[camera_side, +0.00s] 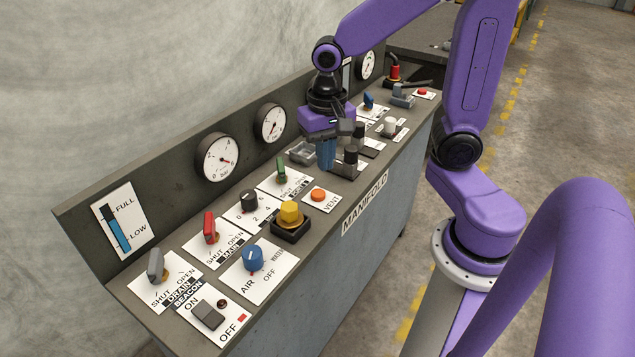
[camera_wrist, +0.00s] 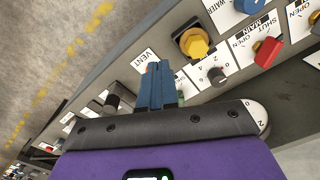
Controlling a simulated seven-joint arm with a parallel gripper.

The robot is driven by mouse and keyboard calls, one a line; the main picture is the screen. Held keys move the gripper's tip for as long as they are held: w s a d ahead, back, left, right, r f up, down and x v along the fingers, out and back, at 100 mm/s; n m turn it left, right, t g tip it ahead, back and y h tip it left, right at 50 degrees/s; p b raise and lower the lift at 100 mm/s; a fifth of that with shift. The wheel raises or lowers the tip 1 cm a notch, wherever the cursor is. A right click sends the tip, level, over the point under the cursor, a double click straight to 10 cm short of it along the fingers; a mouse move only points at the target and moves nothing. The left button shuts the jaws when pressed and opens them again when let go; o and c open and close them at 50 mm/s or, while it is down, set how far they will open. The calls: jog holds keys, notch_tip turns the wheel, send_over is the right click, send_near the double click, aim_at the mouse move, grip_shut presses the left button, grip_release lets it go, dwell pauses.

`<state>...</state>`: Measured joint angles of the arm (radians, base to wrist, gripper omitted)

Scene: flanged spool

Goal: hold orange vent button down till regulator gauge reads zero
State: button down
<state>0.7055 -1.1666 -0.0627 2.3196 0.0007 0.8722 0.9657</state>
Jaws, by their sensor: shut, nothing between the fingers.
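The orange vent button (camera_side: 318,194) sits on a white plate marked VENT, on the sloped manifold panel. My gripper (camera_side: 326,168) is shut and empty, its blue fingers pointing down, up the panel beyond the button in the side view and apart from it. In the wrist view the shut fingers (camera_wrist: 157,66) cover most of the button beside the VENT label (camera_wrist: 146,57). Round gauges stand on the back wall: one at left (camera_side: 217,157), one in the middle (camera_side: 270,122) and one farther off (camera_side: 367,65). I cannot tell which is the regulator's.
A yellow knob (camera_side: 290,213) in a dark square base stands near the button. A black knob (camera_side: 249,201) and a green handle (camera_side: 281,169) lie to its left. Dark upright parts (camera_side: 350,160) stand close right of my fingers.

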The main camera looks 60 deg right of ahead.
aim_at(318, 193)
jog(key=w+d+f+m, duration=0.1)
jog(key=w+d+m, duration=0.6)
jog(key=m, duration=0.5)
jog(key=shift+d+f, duration=0.2)
jog(key=shift+d, duration=0.35)
jog(key=shift+w, duration=0.1)
notch_tip(318, 193, down, 14)
jog(key=shift+f, duration=1.15)
jog(key=shift+a, duration=0.1)
dwell(1.5)
